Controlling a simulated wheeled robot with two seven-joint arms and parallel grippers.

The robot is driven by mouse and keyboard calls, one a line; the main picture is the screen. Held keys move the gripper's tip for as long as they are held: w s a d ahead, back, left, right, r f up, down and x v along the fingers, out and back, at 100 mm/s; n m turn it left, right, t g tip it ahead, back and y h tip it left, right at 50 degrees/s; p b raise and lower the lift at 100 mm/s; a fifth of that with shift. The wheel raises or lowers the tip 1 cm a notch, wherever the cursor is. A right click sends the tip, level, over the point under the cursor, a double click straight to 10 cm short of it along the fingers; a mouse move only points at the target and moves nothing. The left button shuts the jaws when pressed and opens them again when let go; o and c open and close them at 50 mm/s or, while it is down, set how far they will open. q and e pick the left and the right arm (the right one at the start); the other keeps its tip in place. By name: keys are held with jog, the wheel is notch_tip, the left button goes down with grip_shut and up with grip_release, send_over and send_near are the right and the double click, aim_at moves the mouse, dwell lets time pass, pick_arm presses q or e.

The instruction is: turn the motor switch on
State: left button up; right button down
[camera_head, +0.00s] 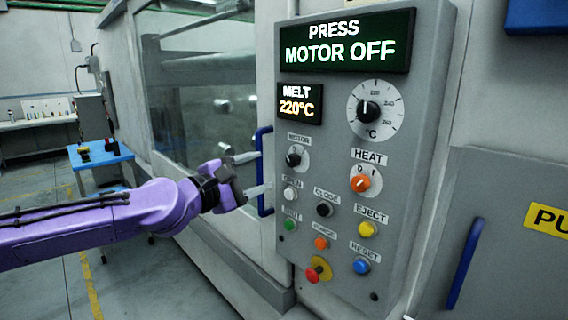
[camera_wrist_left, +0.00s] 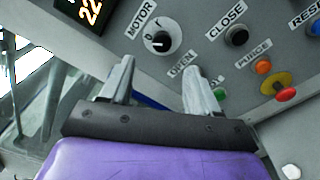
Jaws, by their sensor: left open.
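The motor switch (camera_head: 294,157) is a black rotary knob on a pale dial under the MOTOR label, on the left of the grey control panel. It also shows in the left wrist view (camera_wrist_left: 158,42), its white mark pointing toward the 0. The display (camera_head: 345,41) above reads PRESS MOTOR OFF. My left gripper (camera_head: 258,173) is open and empty, left of the panel beside the blue handle, apart from the knob. In the left wrist view the fingers (camera_wrist_left: 158,80) point toward the panel just below the switch. My right gripper is not in view.
Near the switch are the orange heat knob (camera_head: 365,181), the black close button (camera_head: 324,209), the white open button (camera_head: 290,194) and the red stop button (camera_head: 314,273). The blue door handle (camera_head: 264,171) stands out at the panel's left. A blue table (camera_head: 101,158) stands farther back.

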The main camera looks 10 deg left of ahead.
aim_at(289, 162)
pick_arm(q)
jog(key=p+x, duration=0.1)
jog(key=x, duration=0.8)
jog(key=shift+w+d+f+p, duration=0.15)
jog(key=shift+w+d+p, duration=0.05)
jog(key=shift+p, duration=0.1)
jog(key=c, duration=1)
